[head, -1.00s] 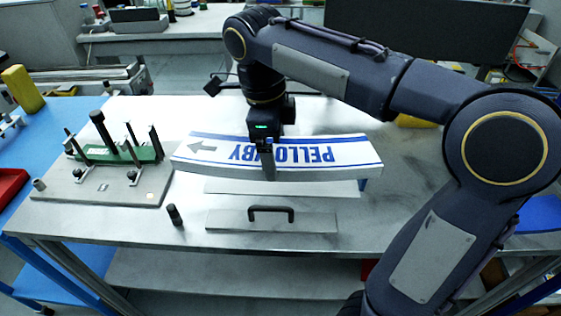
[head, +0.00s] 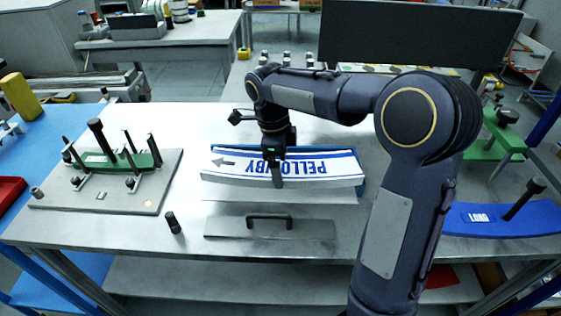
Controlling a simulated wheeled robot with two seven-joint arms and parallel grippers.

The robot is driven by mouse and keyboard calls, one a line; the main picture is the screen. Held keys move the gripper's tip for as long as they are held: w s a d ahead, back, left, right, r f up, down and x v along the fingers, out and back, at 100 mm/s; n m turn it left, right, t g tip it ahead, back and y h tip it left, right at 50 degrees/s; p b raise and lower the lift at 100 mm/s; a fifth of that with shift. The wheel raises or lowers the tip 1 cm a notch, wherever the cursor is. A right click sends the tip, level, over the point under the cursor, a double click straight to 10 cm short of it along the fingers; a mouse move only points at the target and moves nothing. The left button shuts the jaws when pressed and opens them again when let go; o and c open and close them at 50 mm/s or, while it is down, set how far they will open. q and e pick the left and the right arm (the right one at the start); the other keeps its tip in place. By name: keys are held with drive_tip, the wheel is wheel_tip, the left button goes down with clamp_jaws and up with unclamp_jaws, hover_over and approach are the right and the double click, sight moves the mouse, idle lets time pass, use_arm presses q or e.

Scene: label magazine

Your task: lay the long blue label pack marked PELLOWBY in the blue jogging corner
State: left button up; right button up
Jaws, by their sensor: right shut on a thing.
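The long label pack (head: 230,175) is white with blue stripes and blue PELLOWBY lettering, upside down to me, with a grey arrow at its left end. My right gripper (head: 277,178) is shut on the pack near its middle, jaws pointing down. Blue edging shows behind the pack and at its right end; it looks like the blue jogging corner (head: 361,166), mostly hidden by the pack. I cannot tell whether the pack touches it or hangs just above. My left gripper is out of view.
A grey plate with a green fixture and black posts (head: 120,160) stands at left. A small black cylinder (head: 173,222) and a handled metal plate (head: 300,228) lie in front. A blue piece with a white label (head: 520,216) lies at right. A dark screen (head: 420,35) stands behind.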

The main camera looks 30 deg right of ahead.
drive_tip(key=shift+f+b, duration=0.4)
drive_tip(key=shift+f, duration=0.2)
drive_tip(key=o, duration=1.3)
